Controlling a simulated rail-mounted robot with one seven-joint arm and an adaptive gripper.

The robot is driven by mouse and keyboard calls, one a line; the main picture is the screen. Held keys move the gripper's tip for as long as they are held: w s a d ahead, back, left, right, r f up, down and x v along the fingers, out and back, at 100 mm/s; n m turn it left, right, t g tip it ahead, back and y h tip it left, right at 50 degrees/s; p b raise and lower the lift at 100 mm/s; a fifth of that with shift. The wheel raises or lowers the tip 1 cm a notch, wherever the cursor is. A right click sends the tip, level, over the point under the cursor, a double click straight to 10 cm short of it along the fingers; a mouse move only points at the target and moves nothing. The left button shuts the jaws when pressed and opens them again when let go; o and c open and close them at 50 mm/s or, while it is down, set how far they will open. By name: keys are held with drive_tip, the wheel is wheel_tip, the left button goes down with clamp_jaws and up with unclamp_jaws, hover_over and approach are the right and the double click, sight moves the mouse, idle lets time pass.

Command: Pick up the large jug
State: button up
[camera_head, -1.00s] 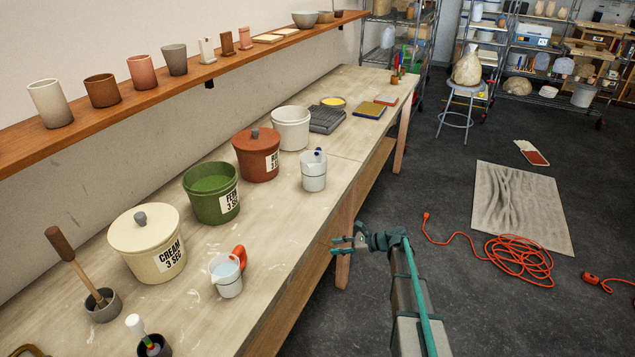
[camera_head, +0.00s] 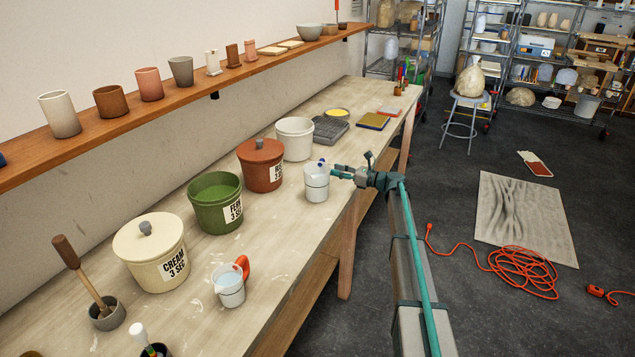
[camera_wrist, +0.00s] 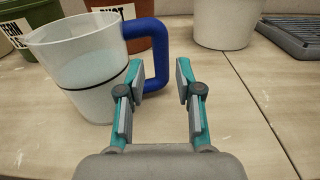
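A whitish jug with a dark band and a blue handle (camera_head: 316,184) stands upright near the table's front edge. It fills the left of the wrist view (camera_wrist: 78,70), its blue handle (camera_wrist: 161,50) facing my gripper. My gripper (camera_head: 338,171) is at the jug's right side. In the wrist view my gripper (camera_wrist: 157,80) is open, with the handle's outer bar showing between the fingertips, nearer the left one. I cannot tell whether they touch. A second jug with an orange handle (camera_head: 229,287) stands nearer on the table; which jug is larger is unclear.
A cream lidded bucket (camera_head: 152,255), an open green bucket (camera_head: 215,205), a red-brown lidded bucket (camera_head: 261,168) and a white bucket (camera_head: 295,140) stand behind the jugs. A grey ribbed tray (camera_head: 330,130) lies beyond. An orange cable (camera_head: 523,272) lies on the floor.

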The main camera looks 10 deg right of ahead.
sight(323, 167)
drive_tip(key=p+x, duration=0.2)
drive_tip(key=x, duration=0.4)
drive_tip(key=shift+p, duration=0.4)
drive_tip(key=shift+w+a+f, duration=0.15)
drive_tip(key=shift+w+a, duration=0.05)
drive_tip(key=shift+a, duration=0.15)
drive_tip(key=shift+c, duration=0.3)
clamp_jaws()
